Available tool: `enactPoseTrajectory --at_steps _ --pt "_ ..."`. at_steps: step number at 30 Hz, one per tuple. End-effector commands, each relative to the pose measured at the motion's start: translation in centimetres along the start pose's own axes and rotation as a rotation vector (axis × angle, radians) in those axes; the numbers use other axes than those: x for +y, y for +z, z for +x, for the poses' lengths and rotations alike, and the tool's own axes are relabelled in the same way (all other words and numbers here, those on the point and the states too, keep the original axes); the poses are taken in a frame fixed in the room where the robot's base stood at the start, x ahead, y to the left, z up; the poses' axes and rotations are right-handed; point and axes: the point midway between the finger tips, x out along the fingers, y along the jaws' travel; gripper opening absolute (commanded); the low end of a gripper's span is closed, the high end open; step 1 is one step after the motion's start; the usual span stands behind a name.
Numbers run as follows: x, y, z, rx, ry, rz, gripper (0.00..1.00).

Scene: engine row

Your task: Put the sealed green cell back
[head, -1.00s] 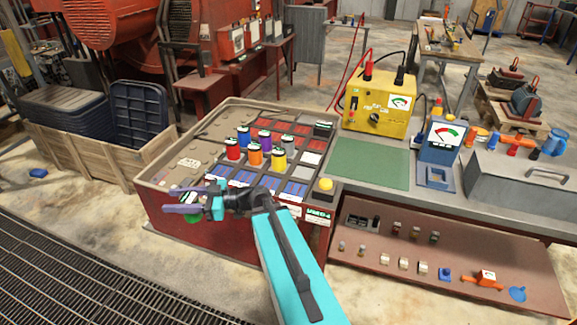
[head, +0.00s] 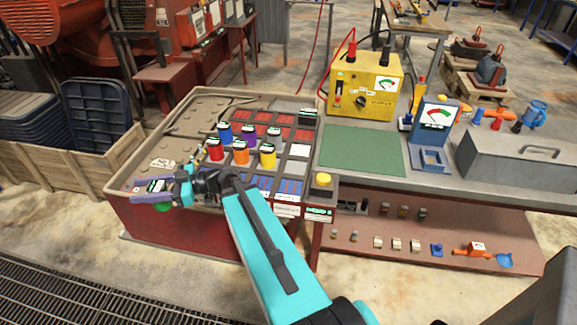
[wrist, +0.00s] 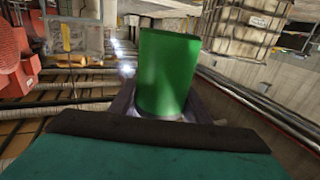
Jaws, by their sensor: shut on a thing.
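My gripper (head: 156,191) is at the left front of the red bench, and its purple fingers point left. It is shut on the green cell (wrist: 168,72), a plain green cylinder that fills the middle of the wrist view. In the head view only a bit of the green cell (head: 163,208) shows below the fingers. Several coloured cells stand in a cluster on the bench's gridded top: red (head: 215,149), orange (head: 240,152), yellow (head: 267,156), blue (head: 225,132) and purple (head: 248,136). My arm hides part of the front of the grid.
A yellow tester (head: 362,88) and a blue meter (head: 434,124) stand on the bench to the right, with a green mat (head: 362,150) before them. A yellow button (head: 322,180) sits at the grid's right front corner. A wooden crate (head: 60,160) is at left.

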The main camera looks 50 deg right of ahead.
Motion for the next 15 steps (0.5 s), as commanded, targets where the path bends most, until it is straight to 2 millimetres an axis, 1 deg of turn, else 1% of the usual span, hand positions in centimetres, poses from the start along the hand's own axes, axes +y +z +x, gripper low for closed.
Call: enactPoseTrajectory --at_steps 9,12,15 --pt "-0.83 -0.11 1.1 0.002 -0.02 0.0 0.0" --pt "-0.77 -0.14 1.11 0.003 -0.021 0.0 0.0" --pt "-0.29 -0.22 0.68 0.003 -0.014 -0.001 0.0"
